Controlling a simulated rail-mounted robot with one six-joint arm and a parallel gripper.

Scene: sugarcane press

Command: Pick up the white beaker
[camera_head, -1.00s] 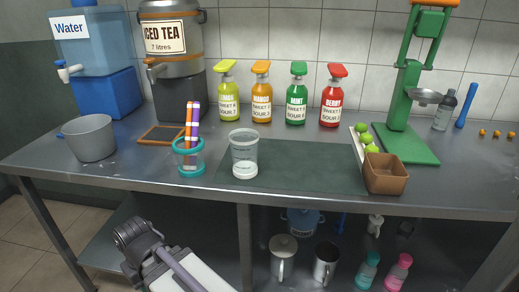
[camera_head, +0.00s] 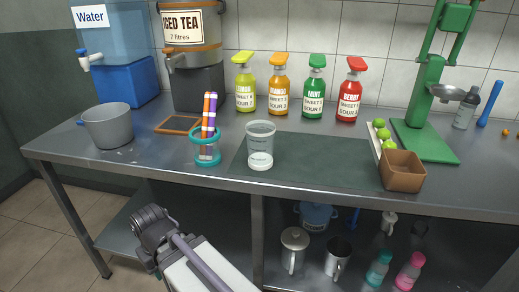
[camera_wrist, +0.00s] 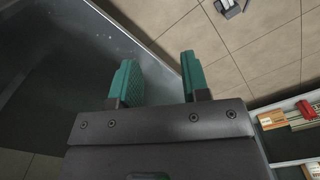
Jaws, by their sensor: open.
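The white beaker (camera_head: 260,146) is a translucent, whitish cup standing upright at the left end of the dark green mat (camera_head: 310,165) on the steel table. It is just right of the teal-rimmed holder (camera_head: 206,150) with orange and purple sticks. My gripper (camera_wrist: 158,80) shows in the wrist view with two teal fingers apart and nothing between them. It is away from the beaker, which does not show in the wrist view. In the head view my arm is at the bottom, in front of the table, and the fingers are not visible there.
Several bottles (camera_head: 313,90) stand behind the mat. A brown box (camera_head: 402,172) and green press (camera_head: 425,135) stand right. A grey pot (camera_head: 108,127), iced tea dispenser (camera_head: 192,30) and water dispenser (camera_head: 112,35) are left. A lower shelf holds mugs (camera_head: 294,248). The table's front edge lies before the beaker.

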